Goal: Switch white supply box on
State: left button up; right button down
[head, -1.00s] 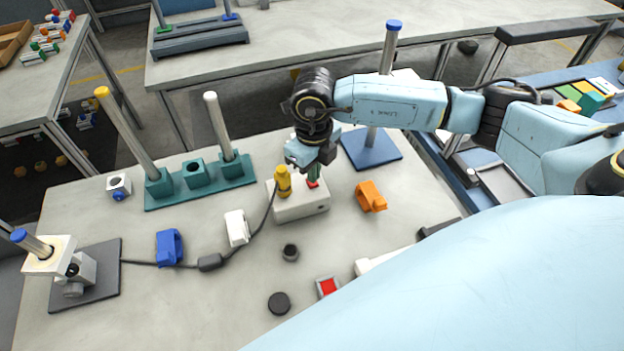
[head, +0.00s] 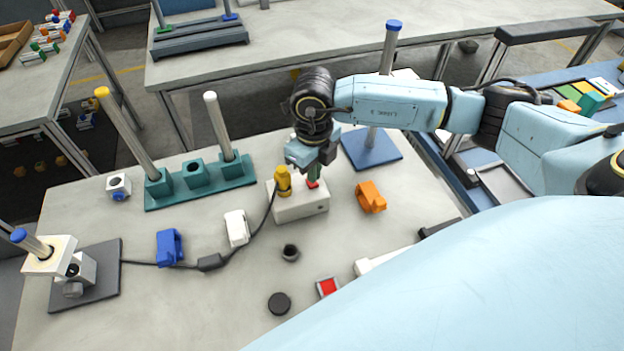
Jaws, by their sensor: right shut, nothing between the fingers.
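The white supply box (head: 300,206) sits on the table, with a yellow plug (head: 283,181) standing on its top left and a dark cable running from it. A red switch (head: 312,184) shows on the box top, partly hidden by my gripper. My right gripper (head: 313,177) points down at the switch from above, shut and empty, its fingertips at or just over the red part. I cannot tell whether they touch. My left gripper is not in view.
An orange clamp-like piece (head: 370,197) lies right of the box, and a white one (head: 237,228) lies left. A teal base (head: 196,177) with posts and a blue base (head: 371,150) with a tall post stand behind. A black ring (head: 290,253) lies in front.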

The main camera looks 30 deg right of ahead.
jog(key=shift+f+b, duration=0.8)
jog(key=shift+f, duration=0.2)
dwell(0.8)
jog(key=shift+r+p, duration=2.45)
jog(key=shift+r, duration=1.15)
jog(key=shift+f, duration=0.1)
